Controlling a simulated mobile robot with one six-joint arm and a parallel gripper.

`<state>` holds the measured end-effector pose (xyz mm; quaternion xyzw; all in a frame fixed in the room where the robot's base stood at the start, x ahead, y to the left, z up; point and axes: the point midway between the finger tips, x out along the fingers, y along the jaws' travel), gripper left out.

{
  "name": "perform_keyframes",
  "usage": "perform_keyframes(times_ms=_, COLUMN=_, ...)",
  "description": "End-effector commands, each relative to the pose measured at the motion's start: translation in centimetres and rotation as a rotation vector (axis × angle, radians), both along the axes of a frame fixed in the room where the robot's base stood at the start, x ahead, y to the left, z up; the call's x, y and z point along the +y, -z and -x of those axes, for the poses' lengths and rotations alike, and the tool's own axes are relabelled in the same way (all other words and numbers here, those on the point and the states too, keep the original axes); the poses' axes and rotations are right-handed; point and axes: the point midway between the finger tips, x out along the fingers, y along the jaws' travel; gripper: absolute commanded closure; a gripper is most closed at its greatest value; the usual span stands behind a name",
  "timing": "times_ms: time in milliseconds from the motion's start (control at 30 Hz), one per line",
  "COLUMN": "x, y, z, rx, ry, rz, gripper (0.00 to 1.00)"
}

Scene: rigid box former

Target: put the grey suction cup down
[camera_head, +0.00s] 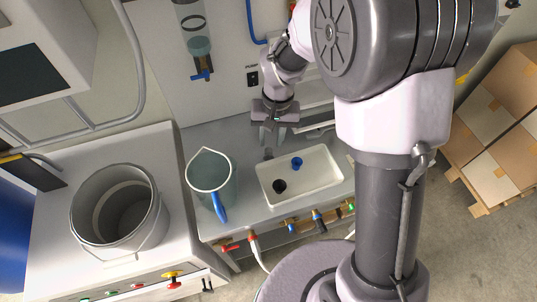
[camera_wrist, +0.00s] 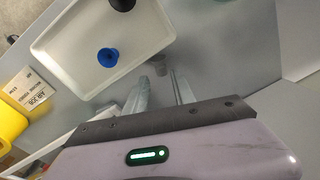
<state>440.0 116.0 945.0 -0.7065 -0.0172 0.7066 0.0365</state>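The small grey suction cup (camera_head: 268,153) is on the grey bench top, just outside the upper left corner of the white tray (camera_head: 322,190). In the wrist view the grey cup (camera_wrist: 157,66) shows just beyond my fingertips, near the tray's edge. My gripper (camera_head: 273,143) is above the bench beside the cup. Its two fingers (camera_wrist: 158,76) are apart, with a clear gap between them, and nothing shows gripped. A blue cup (camera_head: 297,163) and a black cup (camera_head: 279,186) are inside the tray.
A clear jug (camera_head: 205,170) with a blue handle stands left of the tray. A large grey pot (camera_head: 85,205) is on the left cabinet. Valves and fittings (camera_head: 318,220) line the bench's front edge. Cardboard boxes (camera_head: 490,115) stand at the right.

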Motion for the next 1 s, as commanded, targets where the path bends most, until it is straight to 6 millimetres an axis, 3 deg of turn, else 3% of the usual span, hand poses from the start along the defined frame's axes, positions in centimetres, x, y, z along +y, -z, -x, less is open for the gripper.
perform_keyframes(times_ms=300, x=0.6, y=5.2, z=0.2, rx=0.000, ry=0.000, rz=0.000, gripper=0.69)
perform_keyframes(times_ms=500, x=0.6, y=5.1, z=0.2, rx=-0.002, ry=0.000, rz=0.000, gripper=0.69)
perform_keyframes(times_ms=667, x=0.6, y=5.1, z=0.2, rx=-0.002, ry=0.001, rz=0.000, gripper=0.99)
perform_keyframes(times_ms=1000, x=0.6, y=5.1, z=0.2, rx=-0.002, ry=0.001, rz=0.000, gripper=1.00)
